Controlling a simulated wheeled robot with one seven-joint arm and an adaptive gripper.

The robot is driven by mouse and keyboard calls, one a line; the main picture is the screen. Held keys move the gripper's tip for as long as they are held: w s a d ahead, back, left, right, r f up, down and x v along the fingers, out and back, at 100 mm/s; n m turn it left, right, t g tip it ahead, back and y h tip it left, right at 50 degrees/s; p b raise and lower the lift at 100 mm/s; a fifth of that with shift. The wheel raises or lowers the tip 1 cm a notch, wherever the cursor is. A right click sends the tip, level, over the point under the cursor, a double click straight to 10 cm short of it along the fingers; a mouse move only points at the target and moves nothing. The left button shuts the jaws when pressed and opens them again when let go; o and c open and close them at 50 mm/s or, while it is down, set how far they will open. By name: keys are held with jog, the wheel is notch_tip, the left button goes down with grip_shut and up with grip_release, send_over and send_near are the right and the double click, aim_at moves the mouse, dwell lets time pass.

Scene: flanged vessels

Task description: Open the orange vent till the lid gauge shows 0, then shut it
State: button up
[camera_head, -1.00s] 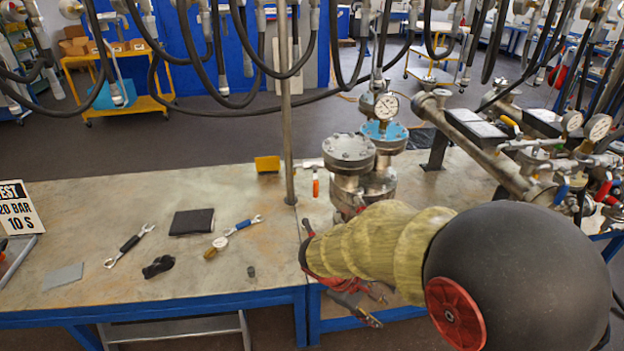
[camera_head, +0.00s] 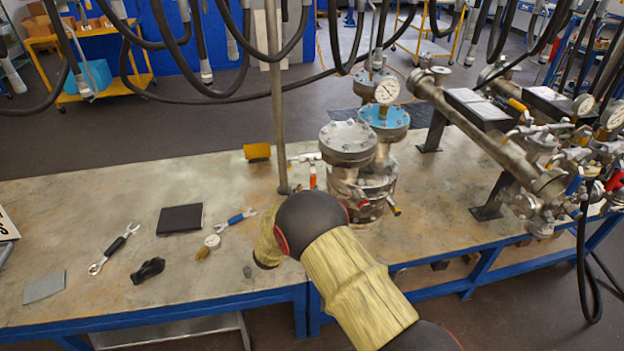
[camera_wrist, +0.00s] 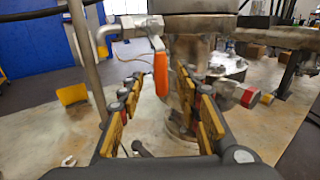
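The orange vent handle (camera_head: 313,178) hangs down from a pipe left of the grey-lidded vessel (camera_head: 347,150). In the wrist view the orange handle (camera_wrist: 161,72) hangs ahead, just beyond and between the fingers of my gripper (camera_wrist: 158,108). The gripper is open, with its yellow-padded fingers apart and no contact visible. In the head view my arm hides the gripper. A round white gauge (camera_head: 387,91) stands on the blue-lidded vessel (camera_head: 383,121) behind; its needle reading is too small to tell.
A vertical pole (camera_head: 279,120) stands left of the vent. A red-tipped valve (camera_wrist: 249,97) sticks out at right in the wrist view. Tools and a black pad (camera_head: 180,219) lie on the bench (camera_head: 100,200). Pipework (camera_head: 480,130) fills the right side.

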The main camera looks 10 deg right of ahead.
aim_at(312, 182)
jog(key=b+x, duration=0.1)
jog(key=x, duration=0.6)
jog(key=shift+w+d, duration=0.15)
jog(key=shift+c, duration=0.3)
jog(key=c, duration=0.8)
grip_shut()
